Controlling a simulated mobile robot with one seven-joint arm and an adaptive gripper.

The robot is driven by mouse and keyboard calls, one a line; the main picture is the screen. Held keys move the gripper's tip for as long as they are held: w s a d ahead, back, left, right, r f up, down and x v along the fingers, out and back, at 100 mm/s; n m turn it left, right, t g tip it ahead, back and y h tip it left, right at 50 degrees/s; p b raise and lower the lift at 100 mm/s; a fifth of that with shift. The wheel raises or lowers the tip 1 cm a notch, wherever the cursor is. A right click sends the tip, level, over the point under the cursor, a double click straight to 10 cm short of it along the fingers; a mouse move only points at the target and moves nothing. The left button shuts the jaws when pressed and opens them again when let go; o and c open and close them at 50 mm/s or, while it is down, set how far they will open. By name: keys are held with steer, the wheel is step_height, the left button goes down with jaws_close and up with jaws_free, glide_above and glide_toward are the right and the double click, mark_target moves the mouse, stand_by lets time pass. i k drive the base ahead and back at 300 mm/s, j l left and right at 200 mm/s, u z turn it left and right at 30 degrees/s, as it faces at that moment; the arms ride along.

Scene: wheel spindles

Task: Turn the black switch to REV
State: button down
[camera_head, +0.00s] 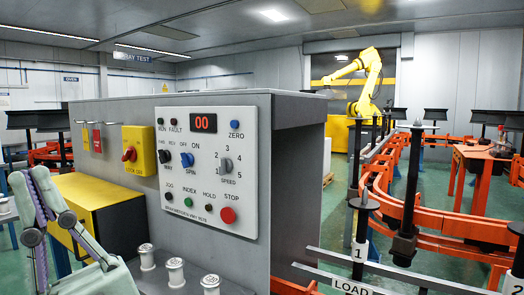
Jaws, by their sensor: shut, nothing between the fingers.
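The black switch (164,156) is a small knob at the left of the white control panel (209,238), beside the blue SPIN knob (187,160). Small labels sit above it, one of which seems to read REV. The picture is too small to tell which label the switch points to. My gripper (30,178) is at the lower left of the view, with its fingers pointing up. It is shut and empty, in front of and to the left of the panel, apart from the switch.
A yellow lockout box with a red knob (129,154) is left of the panel. Several silver spools (176,272) stand below it. A yellow box (99,205) is behind my gripper. Orange rails and a yellow robot arm (367,72) are at the right.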

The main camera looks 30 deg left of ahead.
mark_target(165, 156)
steer(key=u, duration=1.35)
steer(key=i+l+u, duration=0.3)
steer(key=i+l, duration=0.4)
